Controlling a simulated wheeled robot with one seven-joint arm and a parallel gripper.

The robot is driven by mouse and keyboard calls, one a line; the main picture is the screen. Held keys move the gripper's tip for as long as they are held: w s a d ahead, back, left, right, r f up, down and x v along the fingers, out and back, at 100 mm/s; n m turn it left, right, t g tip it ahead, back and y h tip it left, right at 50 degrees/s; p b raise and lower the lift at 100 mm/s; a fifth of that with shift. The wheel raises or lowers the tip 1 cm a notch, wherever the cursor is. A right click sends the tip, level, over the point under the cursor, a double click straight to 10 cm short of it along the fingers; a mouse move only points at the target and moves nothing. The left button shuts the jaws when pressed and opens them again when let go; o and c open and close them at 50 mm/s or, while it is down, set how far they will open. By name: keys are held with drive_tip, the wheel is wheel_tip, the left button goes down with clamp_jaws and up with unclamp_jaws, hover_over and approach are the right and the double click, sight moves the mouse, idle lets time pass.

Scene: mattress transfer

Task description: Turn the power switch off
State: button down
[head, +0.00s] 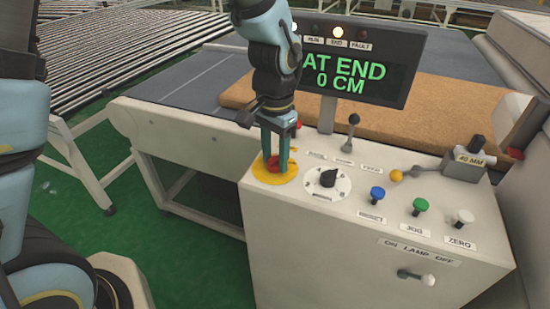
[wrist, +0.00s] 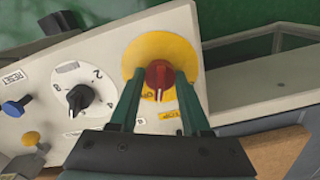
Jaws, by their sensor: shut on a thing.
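The power switch is a red rotary knob (head: 272,165) on a round yellow plate (head: 262,178) at the left end of the control console's top. It also shows in the wrist view as a red knob (wrist: 159,75) with a white pointer line aimed toward the gripper's palm, on its yellow plate (wrist: 150,47). My gripper (head: 275,158) points down over it. In the wrist view the two green fingers (wrist: 158,82) stand on either side of the knob, shut on it. Lettering on the plate is partly hidden and too small to read fully.
Close by are a black dial (head: 328,178), blue (head: 377,193), green (head: 420,206) and white (head: 464,217) buttons, and a black-knobbed lever (head: 350,130). A lamp lever (head: 415,277) is on the front. The display (head: 350,70) reads AT END 0 CM before a brown mattress (head: 440,115).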

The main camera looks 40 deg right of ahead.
sight(275, 156)
drive_tip(key=n, duration=1)
drive_tip(key=shift+n+p, duration=0.4)
drive_tip(key=shift+n, duration=1.2)
drive_tip(key=shift+c, duration=1.8)
unclamp_jaws()
drive_tip(key=shift+r, duration=0.1)
wheel_tip(275, 156, up, 11)
drive_tip(key=b, duration=0.1)
drive_tip(key=shift+f+b, duration=0.2)
drive_tip(key=shift+b, duration=0.2)
